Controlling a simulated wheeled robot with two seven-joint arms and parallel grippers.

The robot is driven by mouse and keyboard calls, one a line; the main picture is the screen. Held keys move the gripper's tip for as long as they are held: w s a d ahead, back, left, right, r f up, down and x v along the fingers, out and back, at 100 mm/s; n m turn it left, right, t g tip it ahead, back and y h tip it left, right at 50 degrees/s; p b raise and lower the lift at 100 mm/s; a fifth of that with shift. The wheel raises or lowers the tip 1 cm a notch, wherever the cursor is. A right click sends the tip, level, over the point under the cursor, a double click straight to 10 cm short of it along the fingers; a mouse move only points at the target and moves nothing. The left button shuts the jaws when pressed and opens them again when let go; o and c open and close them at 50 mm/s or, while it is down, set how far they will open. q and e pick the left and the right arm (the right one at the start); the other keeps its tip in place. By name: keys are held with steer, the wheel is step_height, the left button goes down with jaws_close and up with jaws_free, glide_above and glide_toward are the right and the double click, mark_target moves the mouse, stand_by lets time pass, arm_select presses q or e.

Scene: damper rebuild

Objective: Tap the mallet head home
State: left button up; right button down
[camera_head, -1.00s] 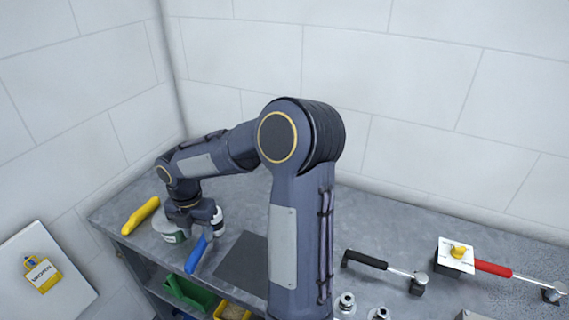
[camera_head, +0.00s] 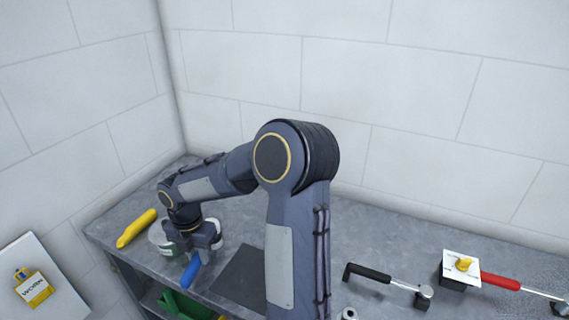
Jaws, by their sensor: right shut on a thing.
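My right gripper (camera_head: 194,238) points down over the left part of the grey workbench (camera_head: 232,208). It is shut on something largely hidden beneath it. A blue handle (camera_head: 191,270) sticks out from under the jaws toward the front edge; it looks like the mallet's, and the head is hidden by the gripper. A pale round part with a greenish side (camera_head: 159,234) shows just left of the jaws; I cannot tell whether it touches the mallet. My left gripper is not in view.
A yellow tool (camera_head: 136,228) lies at the bench's left end. A dark mat (camera_head: 240,276) lies right of the gripper. A black-handled tool (camera_head: 368,273), a white-topped block with a yellow knob (camera_head: 461,265) and a red-handled tool (camera_head: 500,282) lie right. Green bins (camera_head: 180,304) sit below.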

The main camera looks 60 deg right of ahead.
steer(key=shift+r, duration=0.15)
steer(key=shift+r+p, duration=1.15)
steer(key=shift+r+p, duration=1.1)
steer(key=shift+r, duration=0.15)
